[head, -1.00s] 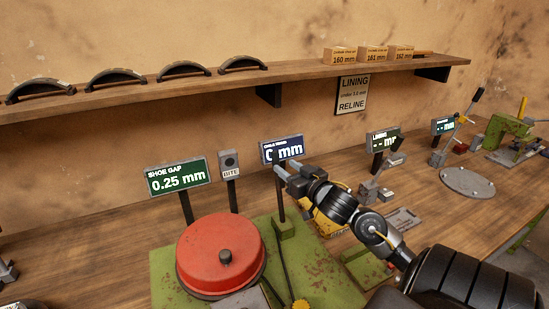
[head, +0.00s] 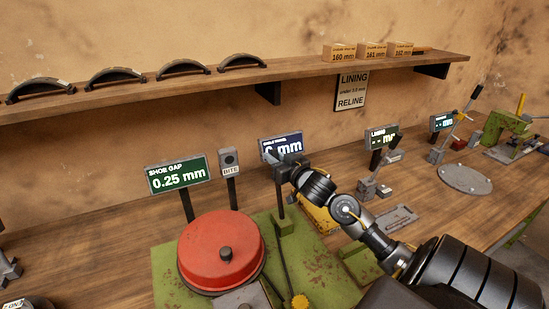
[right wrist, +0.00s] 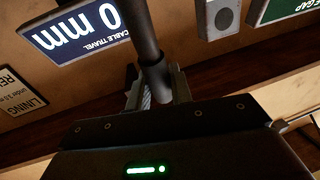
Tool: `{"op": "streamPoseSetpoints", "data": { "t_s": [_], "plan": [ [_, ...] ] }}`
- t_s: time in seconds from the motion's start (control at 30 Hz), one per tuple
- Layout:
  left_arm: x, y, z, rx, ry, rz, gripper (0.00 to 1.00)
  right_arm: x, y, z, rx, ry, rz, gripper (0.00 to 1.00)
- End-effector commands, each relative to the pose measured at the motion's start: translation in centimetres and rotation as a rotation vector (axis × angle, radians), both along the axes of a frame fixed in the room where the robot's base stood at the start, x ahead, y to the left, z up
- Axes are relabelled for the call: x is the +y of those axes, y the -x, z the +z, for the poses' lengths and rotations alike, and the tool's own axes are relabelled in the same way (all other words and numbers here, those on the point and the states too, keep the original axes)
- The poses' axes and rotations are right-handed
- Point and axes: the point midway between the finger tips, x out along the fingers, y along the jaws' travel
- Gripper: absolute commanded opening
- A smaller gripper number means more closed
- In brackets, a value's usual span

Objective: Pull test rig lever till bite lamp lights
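The test rig lever is a dark rod standing on the green rig (head: 170,270); its top (right wrist: 148,45) runs between the fingers of my right gripper (head: 285,165) in the right wrist view. One finger lies on each side of the rod (right wrist: 157,88), close to it; whether they clamp it is not clear. The bite lamp (head: 229,160) is a grey box with a dark lens, unlit. The cable travel display (right wrist: 85,30) reads 0 mm; my gripper partly covers it in the head view. The shoe gap display (head: 178,175) reads 0.25 mm. My left gripper is not in view.
A red drum (head: 220,255) sits on the rig, left of the lever. Other bench fixtures, a lining display (head: 382,138) and a round grey plate (head: 464,179) stand to the right. A shelf (head: 200,92) with brake shoes and boxes runs above.

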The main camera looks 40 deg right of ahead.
Motion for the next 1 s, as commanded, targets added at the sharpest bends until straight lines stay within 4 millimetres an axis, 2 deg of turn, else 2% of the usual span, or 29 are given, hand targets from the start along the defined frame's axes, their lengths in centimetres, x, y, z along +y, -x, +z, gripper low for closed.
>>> {"op": "streamPoseSetpoints", "data": {
  "t_s": [0.1,0.27,0.4,0.6,0.8,1.0],
  "plan": [
    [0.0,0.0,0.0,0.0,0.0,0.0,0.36,0.0,0.0,0.0,0.0,0.0,0.0,0.02],
    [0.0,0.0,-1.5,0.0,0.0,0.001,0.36,0.4,1.0,-0.5,-0.046,0.01,0.003,0.02],
    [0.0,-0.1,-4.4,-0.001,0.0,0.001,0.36,1.4,3.9,-0.7,-0.171,0.047,0.003,0.02],
    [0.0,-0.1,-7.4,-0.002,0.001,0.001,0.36,2.4,7.5,-0.3,-0.332,0.102,0.002,0.02],
    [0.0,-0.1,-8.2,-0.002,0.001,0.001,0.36,2.9,9.0,0.2,-0.396,0.126,0.0,0.02],
    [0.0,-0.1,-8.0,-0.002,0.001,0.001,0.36,2.9,9.0,0.4,-0.398,0.127,0.0,0.02]
  ]
}}
